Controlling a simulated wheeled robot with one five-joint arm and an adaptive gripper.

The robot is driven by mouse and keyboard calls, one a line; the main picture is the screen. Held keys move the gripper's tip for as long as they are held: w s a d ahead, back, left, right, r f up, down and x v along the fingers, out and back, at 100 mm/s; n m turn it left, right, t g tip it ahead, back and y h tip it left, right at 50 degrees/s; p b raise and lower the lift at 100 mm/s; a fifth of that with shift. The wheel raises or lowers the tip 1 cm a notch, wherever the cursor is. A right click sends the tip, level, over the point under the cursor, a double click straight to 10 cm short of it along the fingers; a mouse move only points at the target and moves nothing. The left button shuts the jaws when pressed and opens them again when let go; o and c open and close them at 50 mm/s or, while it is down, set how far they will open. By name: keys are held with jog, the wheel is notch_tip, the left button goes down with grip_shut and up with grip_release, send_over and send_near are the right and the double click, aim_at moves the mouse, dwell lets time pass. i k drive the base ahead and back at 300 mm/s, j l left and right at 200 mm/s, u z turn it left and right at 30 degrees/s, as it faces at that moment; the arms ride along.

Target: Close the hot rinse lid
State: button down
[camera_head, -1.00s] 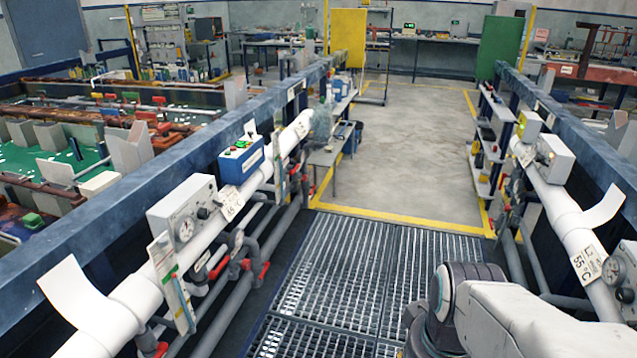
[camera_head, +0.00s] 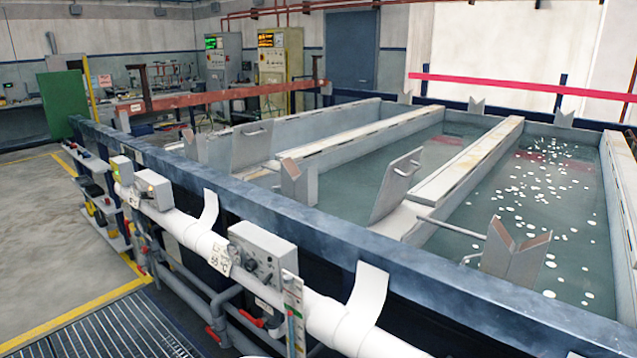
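Grey tanks filled with water stand behind a blue rail. A grey lid with a bar handle (camera_head: 397,185) stands tilted up at the near end of the middle tank. A similar raised panel with a handle (camera_head: 251,146) stands at the tank to its left. The right tank (camera_head: 618,185) has many white floating pieces on its water, and a long rod handle (camera_head: 452,227) shows at its near end. I cannot tell which lid is the hot rinse lid; a "55 °C" tag (camera_head: 220,258) is on the white pipe in front. My gripper is out of view.
The blue rail (camera_head: 290,212), white pipe (camera_head: 190,232) and a grey control box (camera_head: 264,252) stand between me and the tanks. V-notched posts (camera_head: 513,252) rise behind the rail. Grating (camera_head: 110,330) and open floor (camera_head: 35,215) lie at left.

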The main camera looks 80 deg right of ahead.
aim_at(399, 173)
jog(key=z, duration=0.45)
jog(key=k+l+z, duration=0.1)
jog(key=z, duration=0.75)
jog(key=k+l+z, duration=0.1)
jog(key=z, duration=0.3)
jog(key=l+z, duration=0.15)
jog(key=z, duration=0.3)
jog(key=l+z, duration=0.1)
jog(key=z, duration=0.3)
jog(key=l+z, duration=0.1)
jog(key=z, duration=0.35)
